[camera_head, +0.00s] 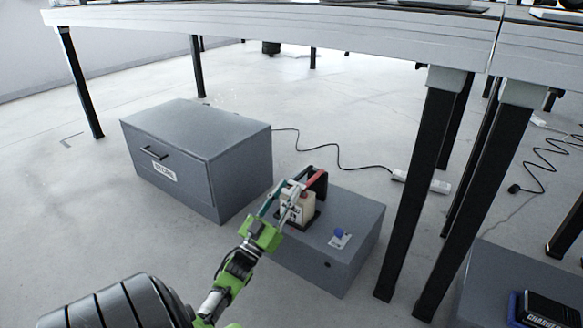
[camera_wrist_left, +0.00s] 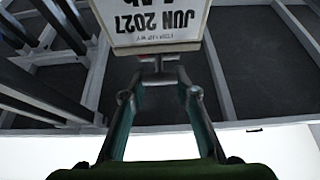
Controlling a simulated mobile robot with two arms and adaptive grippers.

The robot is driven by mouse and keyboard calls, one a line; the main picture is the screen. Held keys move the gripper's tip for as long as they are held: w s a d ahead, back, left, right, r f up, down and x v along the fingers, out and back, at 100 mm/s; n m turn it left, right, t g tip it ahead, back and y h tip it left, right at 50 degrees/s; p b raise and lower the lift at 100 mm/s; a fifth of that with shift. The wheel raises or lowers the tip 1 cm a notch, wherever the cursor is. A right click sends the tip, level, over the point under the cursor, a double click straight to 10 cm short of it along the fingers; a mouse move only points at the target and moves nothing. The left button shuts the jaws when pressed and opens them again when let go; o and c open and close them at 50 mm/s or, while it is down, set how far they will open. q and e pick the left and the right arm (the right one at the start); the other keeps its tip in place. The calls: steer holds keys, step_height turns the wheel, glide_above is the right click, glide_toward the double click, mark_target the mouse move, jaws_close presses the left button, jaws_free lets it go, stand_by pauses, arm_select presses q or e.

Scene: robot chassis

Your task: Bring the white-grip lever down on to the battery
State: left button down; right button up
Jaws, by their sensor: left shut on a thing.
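The battery (camera_head: 298,208) is a pale block with a printed label, standing upright on a low grey box (camera_head: 345,258). In the left wrist view the battery (camera_wrist_left: 155,22) shows its label upside down, with "JUN 2027" on it. My left gripper (camera_head: 285,190) reaches up to the battery's top edge. In the left wrist view its teal fingers are shut on a slim pale piece (camera_wrist_left: 159,74), seemingly the white-grip lever, just beyond that edge. The fingers partly hide it. A red lever (camera_head: 317,183) stands beside the battery. My right gripper is out of view.
A grey drawer cabinet (camera_head: 205,150) stands to the left of the box. A blue knob (camera_head: 340,232) is on the box top. Black table legs (camera_head: 420,190) rise at the right. A charger (camera_head: 545,310) sits at lower right. A cable crosses the floor behind.

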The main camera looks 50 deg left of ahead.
arm_select(q)
steer(key=shift+f, duration=0.4)
steer(key=c, duration=1.6)
jaws_free()
steer(key=shift+f, duration=0.1)
steer(key=shift+c, duration=0.2)
steer(key=shift+o, duration=0.4)
steer(key=shift+w, duration=0.1)
steer(key=v, duration=1.2)
